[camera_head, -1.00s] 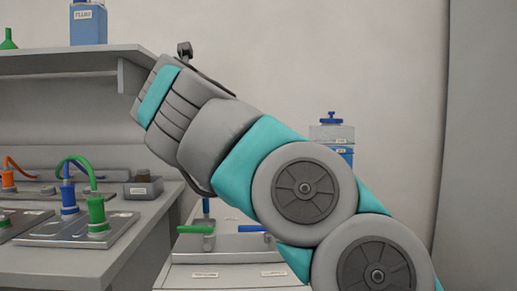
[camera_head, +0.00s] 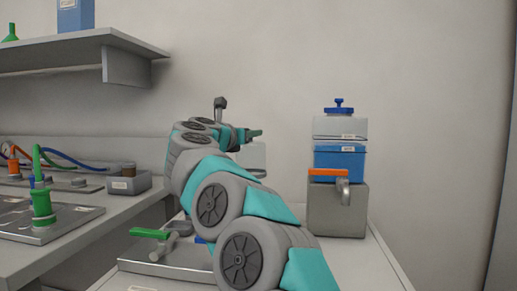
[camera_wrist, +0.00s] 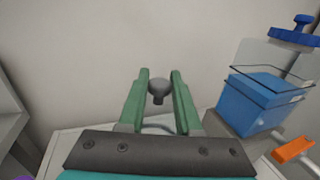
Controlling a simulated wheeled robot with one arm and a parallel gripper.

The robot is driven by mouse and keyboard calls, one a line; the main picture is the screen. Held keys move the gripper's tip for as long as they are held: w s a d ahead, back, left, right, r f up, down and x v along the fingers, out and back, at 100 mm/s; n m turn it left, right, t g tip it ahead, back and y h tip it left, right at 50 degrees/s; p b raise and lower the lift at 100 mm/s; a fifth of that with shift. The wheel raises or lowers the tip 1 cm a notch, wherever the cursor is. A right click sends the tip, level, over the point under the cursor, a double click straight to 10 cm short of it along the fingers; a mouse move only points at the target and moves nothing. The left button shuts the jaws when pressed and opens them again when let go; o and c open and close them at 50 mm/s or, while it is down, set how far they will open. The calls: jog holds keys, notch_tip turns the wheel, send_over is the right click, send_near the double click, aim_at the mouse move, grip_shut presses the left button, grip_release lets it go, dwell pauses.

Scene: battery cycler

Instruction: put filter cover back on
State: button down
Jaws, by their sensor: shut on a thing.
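My gripper (camera_wrist: 159,76) has its two green fingers either side of a grey rounded knob (camera_wrist: 158,88) in the wrist view and is shut on it. A pale curved edge shows below the knob between the fingers; the rest of the held piece is hidden. I cannot tell for sure whether it is the filter cover. In the head view my gripper (camera_head: 254,133) points right, above a pale grey piece (camera_head: 252,156) partly hidden by my arm. To the right stands a stacked unit with a blue block (camera_head: 339,161), which also shows in the wrist view (camera_wrist: 255,104).
The stack has a grey base (camera_head: 335,215), an orange-handled tap (camera_head: 328,173) and a blue-knobbed top (camera_head: 338,108). A green-handled tap (camera_head: 151,233) is at the front left. A bench (camera_head: 75,250) with cables and a shelf (camera_head: 65,55) lie left.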

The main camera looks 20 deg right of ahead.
aim_at(259, 156)
jog(key=shift+m+g+h, duration=0.4)
jog(key=shift+m+g, duration=0.1)
jog(key=shift+g, duration=0.1)
jog(key=d+f, duration=0.1)
jog(key=w+d+f, duration=0.1)
jog(key=f, duration=0.1)
jog(key=shift+w+d+f, duration=0.15)
jog(key=shift+w+d, duration=0.1)
jog(key=shift+d, duration=0.15)
notch_tip(259, 156, down, 10)
jog(key=b, duration=1)
jog(key=shift+f+b, duration=0.2)
jog(key=shift+b, duration=0.1)
jog(key=shift+f+b, duration=0.3)
jog(key=shift+b, duration=0.5)
dwell(0.8)
dwell(0.4)
jog(key=shift+c, duration=0.2)
grip_release()
dwell(0.3)
jog(key=shift+r, duration=0.1)
jog(key=shift+r+p, duration=2.85)
jog(key=shift+r, duration=0.6)
